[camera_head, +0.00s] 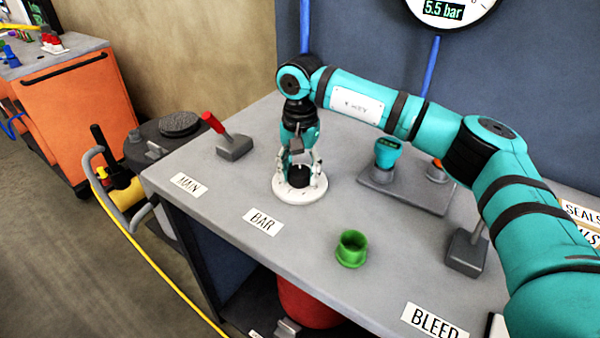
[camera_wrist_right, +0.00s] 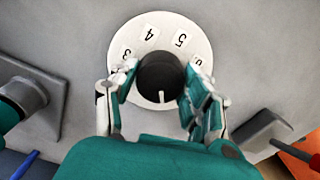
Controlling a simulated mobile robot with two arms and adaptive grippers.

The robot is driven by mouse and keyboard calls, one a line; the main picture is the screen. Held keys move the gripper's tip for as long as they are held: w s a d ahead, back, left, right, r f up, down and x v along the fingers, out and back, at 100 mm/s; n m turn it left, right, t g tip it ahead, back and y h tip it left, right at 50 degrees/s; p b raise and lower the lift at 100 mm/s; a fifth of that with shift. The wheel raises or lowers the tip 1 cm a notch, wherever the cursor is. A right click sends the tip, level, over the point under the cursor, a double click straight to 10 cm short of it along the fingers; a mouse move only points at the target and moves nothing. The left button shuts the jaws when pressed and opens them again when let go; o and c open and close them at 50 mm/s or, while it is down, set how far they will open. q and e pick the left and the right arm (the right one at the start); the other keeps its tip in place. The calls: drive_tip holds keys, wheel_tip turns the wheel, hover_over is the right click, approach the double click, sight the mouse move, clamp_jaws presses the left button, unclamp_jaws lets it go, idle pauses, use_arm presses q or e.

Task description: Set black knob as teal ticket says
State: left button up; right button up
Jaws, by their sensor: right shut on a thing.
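The black knob (camera_head: 299,176) sits in the middle of a round white dial (camera_head: 287,193) on the grey bench, behind the BAR label. My right gripper (camera_head: 301,168) comes down over it from above and is shut on the knob. In the right wrist view the knob (camera_wrist_right: 160,75) is between the two fingers, and its white mark points to the bottom of the picture. The dial (camera_wrist_right: 137,30) shows 4 and 5 at the top, with partly hidden digits at the sides. I cannot make out a teal ticket. My left gripper is not in view.
A wall gauge (camera_head: 442,10) reads 5.5 bar. A red-handled lever (camera_head: 228,140) stands left of the dial. A green cup-shaped part (camera_head: 352,247) stands in front. A teal-topped device (camera_head: 388,151) on a grey plate and another lever base (camera_head: 467,252) are to the right.

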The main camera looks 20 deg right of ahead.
sight(300, 170)
drive_tip(key=shift+w+r+n, duration=0.1)
drive_tip(key=shift+r+n, duration=0.05)
drive_tip(key=shift+n, duration=0.65)
drive_tip(key=o, duration=1.2)
wheel_tip(300, 170, up, 12)
